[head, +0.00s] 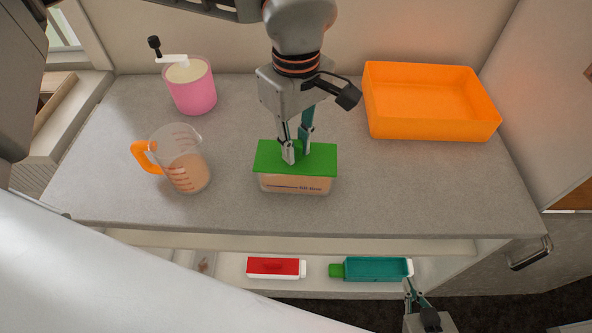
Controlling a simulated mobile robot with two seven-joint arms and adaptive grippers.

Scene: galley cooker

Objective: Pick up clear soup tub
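The clear soup tub (295,184) has a green lid (318,160) and pale orange contents, with dark lettering on its front. It appears to sit upright on the grey counter. My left gripper (296,148) points down over the tub, with its fingertips at the middle of the lid. The fingertips show a small gap, but I cannot tell whether they hold anything. My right gripper (414,292) is low at the bottom right, in front of the counter and apart from the tub. Its finger opening is unclear.
A measuring jug (185,165) with an orange handle stands left of the tub. A pink pump container (192,90) is behind it. An orange tray (430,127) sits at the back right. Below, an open drawer holds a red carton (274,267) and a teal bottle (374,269).

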